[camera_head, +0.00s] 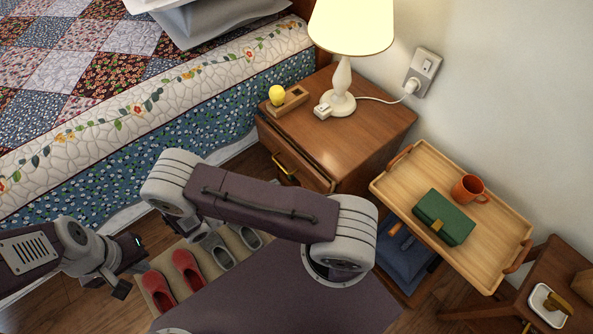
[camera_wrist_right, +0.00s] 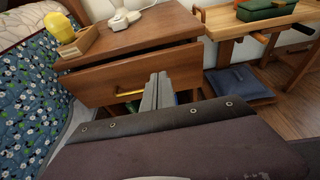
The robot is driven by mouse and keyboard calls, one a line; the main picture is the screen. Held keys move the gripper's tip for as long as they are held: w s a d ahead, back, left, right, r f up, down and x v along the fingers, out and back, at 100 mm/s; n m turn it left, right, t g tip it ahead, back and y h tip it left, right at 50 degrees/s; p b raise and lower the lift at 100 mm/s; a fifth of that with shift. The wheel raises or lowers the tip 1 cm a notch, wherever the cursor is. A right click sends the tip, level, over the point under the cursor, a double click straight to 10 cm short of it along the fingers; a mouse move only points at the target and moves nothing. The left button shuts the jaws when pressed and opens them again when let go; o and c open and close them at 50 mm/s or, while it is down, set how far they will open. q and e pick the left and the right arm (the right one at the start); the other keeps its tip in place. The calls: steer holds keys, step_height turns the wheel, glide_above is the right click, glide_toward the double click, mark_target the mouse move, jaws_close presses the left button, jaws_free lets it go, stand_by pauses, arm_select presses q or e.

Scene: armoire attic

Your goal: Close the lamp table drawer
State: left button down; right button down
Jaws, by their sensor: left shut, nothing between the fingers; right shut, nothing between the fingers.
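The wooden lamp table (camera_head: 370,122) stands beside the bed, and its top also shows in the right wrist view (camera_wrist_right: 150,35). Its drawer (camera_head: 312,178) sticks out a little from under the top. The drawer front (camera_wrist_right: 100,82) has a brass handle (camera_wrist_right: 131,93). My right gripper (camera_wrist_right: 158,80) is shut and empty, its fingertips just in front of the drawer front, right of the handle; I cannot tell if they touch. In the head view my own arm hides it. My left gripper (camera_head: 125,285) is shut and empty at lower left, away from the table.
A lit lamp (camera_head: 343,90) and a small wooden holder with a yellow bulb (camera_head: 277,95) stand on the table. A wooden tray (camera_head: 410,170) with a green box and orange mug is to the right. Red slippers (camera_head: 187,268) lie on a mat below. The bed (camera_head: 150,110) borders the left.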

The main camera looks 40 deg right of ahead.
mark_target(305, 166)
steer(key=x, duration=0.3)
steer(key=b+x, duration=0.1)
steer(key=x, duration=0.2)
steer(key=b+x, duration=0.1)
steer(key=x, duration=0.2)
steer(key=shift+d+r, duration=0.2)
steer(key=shift+d, duration=0.65)
steer(key=shift+r, duration=0.1)
